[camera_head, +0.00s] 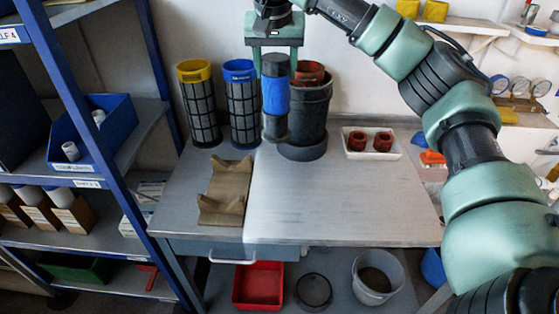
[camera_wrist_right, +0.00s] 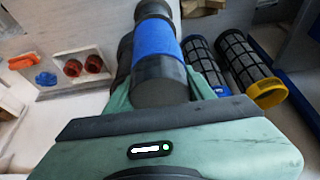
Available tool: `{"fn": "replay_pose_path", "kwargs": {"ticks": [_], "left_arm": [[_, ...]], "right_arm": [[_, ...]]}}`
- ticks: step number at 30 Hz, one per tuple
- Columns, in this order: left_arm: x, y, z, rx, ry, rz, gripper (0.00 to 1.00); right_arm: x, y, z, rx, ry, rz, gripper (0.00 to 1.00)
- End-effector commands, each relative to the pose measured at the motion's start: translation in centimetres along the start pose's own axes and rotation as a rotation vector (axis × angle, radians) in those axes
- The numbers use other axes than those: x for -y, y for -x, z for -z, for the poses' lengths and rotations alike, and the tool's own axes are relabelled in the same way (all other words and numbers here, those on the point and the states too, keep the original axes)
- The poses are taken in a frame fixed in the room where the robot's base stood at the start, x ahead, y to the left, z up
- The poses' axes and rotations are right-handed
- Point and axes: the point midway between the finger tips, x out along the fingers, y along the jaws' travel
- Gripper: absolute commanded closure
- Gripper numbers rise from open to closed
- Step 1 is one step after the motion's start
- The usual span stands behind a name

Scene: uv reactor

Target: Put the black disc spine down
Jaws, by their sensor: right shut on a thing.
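The black disc spine (camera_head: 275,92) appears to be the upright dark cylinder with a blue sleeve, in front of the wall. My right gripper (camera_head: 277,67) comes from above and is shut on its dark upper end. In the right wrist view the spine (camera_wrist_right: 155,40) runs straight out from between the fingers of the right gripper (camera_wrist_right: 162,88). Its lower end is close beside the left of a black housing (camera_head: 310,115) with a red-brown part in its mouth. I cannot tell whether the spine touches the bench (camera_head: 340,205). My left gripper is out of view.
A yellow-topped cartridge (camera_head: 199,105) and a blue-topped cartridge (camera_head: 241,105) stand left of the spine. A brown cradle (camera_head: 225,188) lies in front of them. A white tray (camera_head: 350,152) with two red rings is on the right. The bench's front right is clear.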

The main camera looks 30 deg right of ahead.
Motion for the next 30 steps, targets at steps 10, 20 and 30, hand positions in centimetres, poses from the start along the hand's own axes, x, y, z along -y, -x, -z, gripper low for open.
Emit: {"fn": "replay_pose_path", "kwargs": {"ticks": [10,20,30], "left_arm": [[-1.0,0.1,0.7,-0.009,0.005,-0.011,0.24],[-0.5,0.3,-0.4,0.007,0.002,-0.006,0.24],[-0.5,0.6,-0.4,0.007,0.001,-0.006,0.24]], "right_arm": [[-0.1,-8.5,-3.7,0.003,0.001,-0.001,1.0],[0.0,-12.7,-5.4,-0.001,-0.001,0.001,1.0],[0.0,-16.3,-7.0,0.0,0.0,0.0,1.0]]}}
